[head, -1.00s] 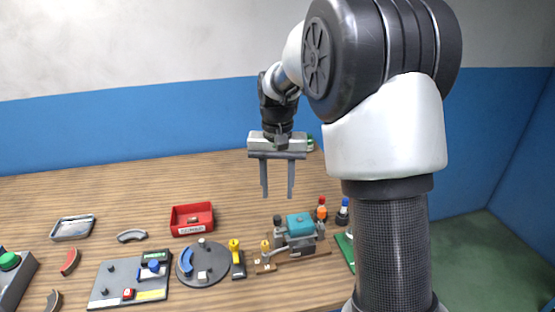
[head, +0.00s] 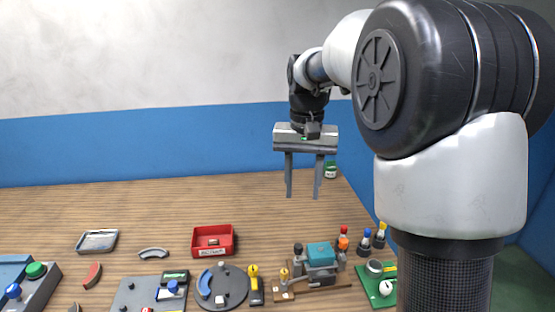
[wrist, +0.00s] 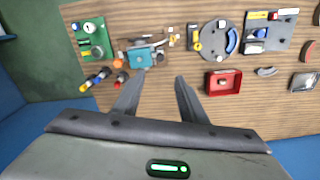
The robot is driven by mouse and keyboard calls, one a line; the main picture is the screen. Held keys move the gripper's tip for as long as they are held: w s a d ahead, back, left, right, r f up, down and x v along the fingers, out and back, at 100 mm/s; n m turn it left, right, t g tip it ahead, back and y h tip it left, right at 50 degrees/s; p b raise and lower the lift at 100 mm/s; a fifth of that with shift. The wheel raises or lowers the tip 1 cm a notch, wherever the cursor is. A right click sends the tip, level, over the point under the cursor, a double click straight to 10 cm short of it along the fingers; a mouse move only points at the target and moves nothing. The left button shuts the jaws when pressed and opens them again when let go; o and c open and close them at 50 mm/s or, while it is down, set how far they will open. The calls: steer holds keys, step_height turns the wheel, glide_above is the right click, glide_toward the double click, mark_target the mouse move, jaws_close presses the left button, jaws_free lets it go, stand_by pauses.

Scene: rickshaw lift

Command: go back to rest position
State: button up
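My gripper (head: 303,196) hangs above the back part of the wooden table (head: 150,210), fingers pointing down. The two fingers are apart with nothing between them. In the wrist view my gripper (wrist: 155,80) also shows its fingers spread and empty above bare wood. No object touches it.
On the table are a red bin (head: 214,241), a grey disc (head: 222,287), a teal-topped rickshaw-like assembly (head: 320,256), a green board (head: 385,290), a metal tray (head: 97,241) and a green-and-white jar (head: 330,170). The table's back left is clear.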

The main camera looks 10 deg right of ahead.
steer(key=s+r+n+t+p, duration=0.1)
steer(key=s+r+t+p, duration=0.25)
steer(key=s+r, duration=0.75)
steer(key=s+f+n+t+p, duration=0.2)
steer(key=s, duration=1)
steer(key=shift+s+f+p, duration=0.2)
steer(key=shift+s+p, duration=0.2)
